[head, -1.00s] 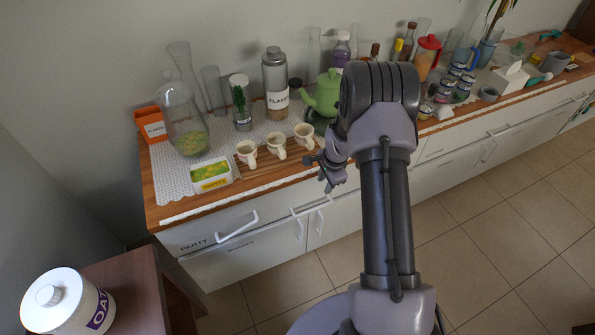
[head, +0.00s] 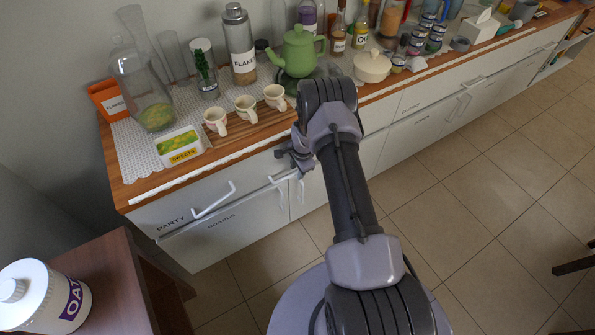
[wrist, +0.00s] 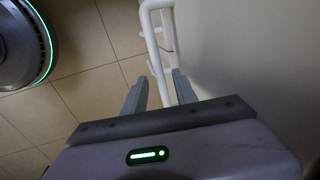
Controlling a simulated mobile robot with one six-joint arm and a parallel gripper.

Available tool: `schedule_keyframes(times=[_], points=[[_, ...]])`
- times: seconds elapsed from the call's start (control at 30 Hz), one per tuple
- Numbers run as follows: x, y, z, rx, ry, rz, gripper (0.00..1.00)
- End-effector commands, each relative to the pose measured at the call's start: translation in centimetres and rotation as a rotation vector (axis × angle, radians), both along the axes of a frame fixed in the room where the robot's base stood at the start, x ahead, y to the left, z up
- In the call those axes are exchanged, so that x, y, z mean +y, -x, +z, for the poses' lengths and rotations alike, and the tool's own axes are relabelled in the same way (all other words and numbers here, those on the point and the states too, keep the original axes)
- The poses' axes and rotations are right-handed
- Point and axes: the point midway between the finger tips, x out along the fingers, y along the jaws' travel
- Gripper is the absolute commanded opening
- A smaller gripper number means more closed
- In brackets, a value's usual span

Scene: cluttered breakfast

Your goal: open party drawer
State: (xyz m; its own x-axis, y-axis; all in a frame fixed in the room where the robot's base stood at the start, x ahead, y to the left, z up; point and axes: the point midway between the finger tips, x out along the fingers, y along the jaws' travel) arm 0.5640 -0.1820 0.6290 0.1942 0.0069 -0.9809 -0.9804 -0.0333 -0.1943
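The party drawer (head: 250,181) is the upper left drawer of the white cabinet, with the word PARTY on its front. It looks closed. Its white bar handle (head: 214,203) is in plain view. My gripper (head: 298,160) is right of that handle, close to the cabinet front and partly hidden by my arm. In the wrist view the two fingers (wrist: 159,78) are apart with nothing held. White handle bars (wrist: 155,50) show between and beyond the fingertips; I cannot tell which handle they belong to or whether they touch.
Below is a drawer or door marked BOARDS (head: 222,222), with another white handle (head: 285,177) near my gripper. Cups (head: 245,108), a sweets box (head: 180,147) and a green teapot (head: 299,50) stand on the counter. A side table (head: 110,285) holds an oats jar (head: 45,296). The floor in front is clear.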

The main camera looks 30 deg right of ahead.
Motion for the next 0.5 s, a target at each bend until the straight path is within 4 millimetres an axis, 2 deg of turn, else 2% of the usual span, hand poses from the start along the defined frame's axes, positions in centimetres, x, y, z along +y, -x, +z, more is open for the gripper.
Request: schedule_keyframes(times=[0.23,0.4,0.5], points=[[0.00,-0.04,-0.02,0.000,0.000,0.000,0.34],[0.00,-0.03,-0.01,0.000,0.000,0.000,0.01],[0.00,-0.03,-0.01,0.000,0.000,0.000,0.00]])
